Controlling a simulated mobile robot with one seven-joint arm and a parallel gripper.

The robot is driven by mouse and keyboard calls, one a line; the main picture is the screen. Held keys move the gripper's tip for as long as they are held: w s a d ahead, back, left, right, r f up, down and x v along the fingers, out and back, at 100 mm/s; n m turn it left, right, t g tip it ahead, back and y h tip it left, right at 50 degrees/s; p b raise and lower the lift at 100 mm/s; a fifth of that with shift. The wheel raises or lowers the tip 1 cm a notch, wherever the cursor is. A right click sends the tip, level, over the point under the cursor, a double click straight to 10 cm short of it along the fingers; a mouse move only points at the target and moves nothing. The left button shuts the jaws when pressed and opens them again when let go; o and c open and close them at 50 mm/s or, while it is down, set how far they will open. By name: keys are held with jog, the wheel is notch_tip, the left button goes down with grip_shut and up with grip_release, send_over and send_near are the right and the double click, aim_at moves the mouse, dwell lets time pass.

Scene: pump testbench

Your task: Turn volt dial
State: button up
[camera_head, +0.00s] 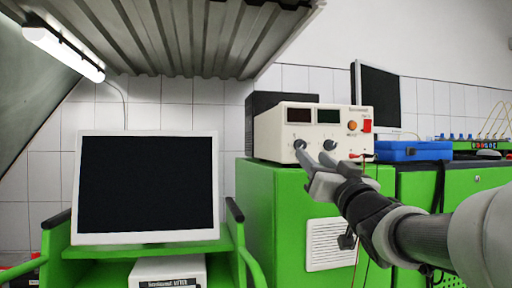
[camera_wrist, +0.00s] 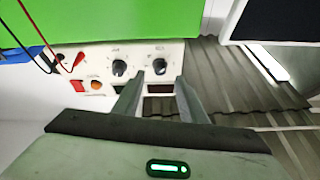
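The cream power supply (camera_head: 312,120) stands on a green cabinet and has two dark displays. Below them are two black dials: a left one (camera_head: 299,144) and a right one (camera_head: 330,145). Their labels are too small to read, so I cannot tell which is the volt dial. My gripper (camera_head: 314,156) is open in front of the panel. In the wrist view the panel is upside down. There, the head view's left dial (camera_wrist: 159,66) lies between and just beyond my fingertips (camera_wrist: 158,79). The other dial (camera_wrist: 119,68) is outside them. I cannot tell whether a finger touches a dial.
A red switch (camera_head: 367,126) and an orange knob (camera_head: 352,125) sit at the panel's right, with cables plugged in below. A blue case (camera_head: 414,151) stands to the right. A white-framed monitor (camera_head: 148,188) is at left, with corrugated metal (camera_head: 190,35) overhead.

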aim_at(303, 147)
jog(key=x, duration=0.5)
jog(key=shift+w+r+p, duration=0.1)
jog(key=shift+w+p, duration=0.2)
jog(key=shift+p, duration=0.1)
grip_shut()
